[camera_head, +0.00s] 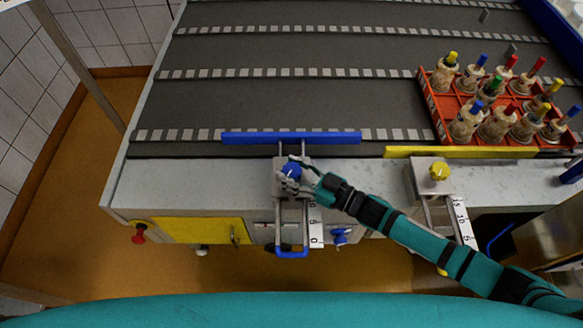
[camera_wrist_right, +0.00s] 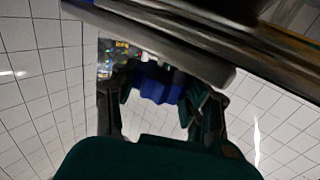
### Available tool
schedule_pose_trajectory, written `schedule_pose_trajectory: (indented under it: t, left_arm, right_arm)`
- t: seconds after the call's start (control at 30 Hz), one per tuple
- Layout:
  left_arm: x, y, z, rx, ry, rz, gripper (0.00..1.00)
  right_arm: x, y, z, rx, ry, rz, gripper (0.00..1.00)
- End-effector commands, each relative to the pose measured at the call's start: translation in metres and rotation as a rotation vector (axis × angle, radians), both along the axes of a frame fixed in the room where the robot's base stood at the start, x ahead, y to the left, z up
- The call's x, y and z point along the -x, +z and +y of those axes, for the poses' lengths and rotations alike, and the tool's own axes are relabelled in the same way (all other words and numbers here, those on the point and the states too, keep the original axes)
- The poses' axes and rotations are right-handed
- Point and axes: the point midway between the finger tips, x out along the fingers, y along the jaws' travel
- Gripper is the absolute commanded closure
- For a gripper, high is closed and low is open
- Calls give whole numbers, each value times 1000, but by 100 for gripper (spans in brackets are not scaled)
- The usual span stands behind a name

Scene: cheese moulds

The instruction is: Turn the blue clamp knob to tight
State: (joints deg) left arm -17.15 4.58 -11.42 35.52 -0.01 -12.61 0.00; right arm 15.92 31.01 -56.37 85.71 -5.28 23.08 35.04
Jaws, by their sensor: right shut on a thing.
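The blue clamp knob (camera_head: 291,170) sits on top of a grey clamp block (camera_head: 279,190) at the front edge of the conveyor table. My right gripper (camera_head: 299,176) reaches in from the right and is shut on the knob. In the right wrist view the blue knob (camera_wrist_right: 157,84) lies between the two fingers (camera_wrist_right: 155,100). Fingers cover part of the knob, and I cannot read its turned position. My left gripper is not in view.
A blue guide bar (camera_head: 290,138) lies behind the clamp. A red crate (camera_head: 432,103) holds several moulds. A blue handle (camera_head: 291,254) hangs below the clamp.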

Motion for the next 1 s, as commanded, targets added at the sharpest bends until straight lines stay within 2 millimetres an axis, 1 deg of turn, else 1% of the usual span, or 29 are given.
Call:
schedule_pose_trajectory:
  t: [0.07, 0.1, 0.2, 0.27, 0.5, 0.63, 0.77, 1.0]
  left_arm:
    - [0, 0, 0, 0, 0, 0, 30]
    - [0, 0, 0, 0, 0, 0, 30]
    - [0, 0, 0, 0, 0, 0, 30]
    - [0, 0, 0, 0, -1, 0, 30]
    - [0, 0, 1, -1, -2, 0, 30]
    - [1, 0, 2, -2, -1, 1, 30]
    - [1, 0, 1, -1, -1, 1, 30]
    - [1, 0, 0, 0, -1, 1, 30]
  right_arm:
    - [0, 0, 0, -1, 0, -1, 87]
    - [0, 0, 0, -1, 0, -1, 50]
    - [0, 0, 0, -1, 1, -1, 37]
    - [0, 0, 0, -1, 1, -1, 30]
    - [0, 0, 0, -1, 1, -1, 30]
    - [4, -1, -7, 0, 0, 1, 30]
    - [14, -2, -25, 2, 0, 3, 30]
    - [41, -2, -69, 3, 0, 3, 30]
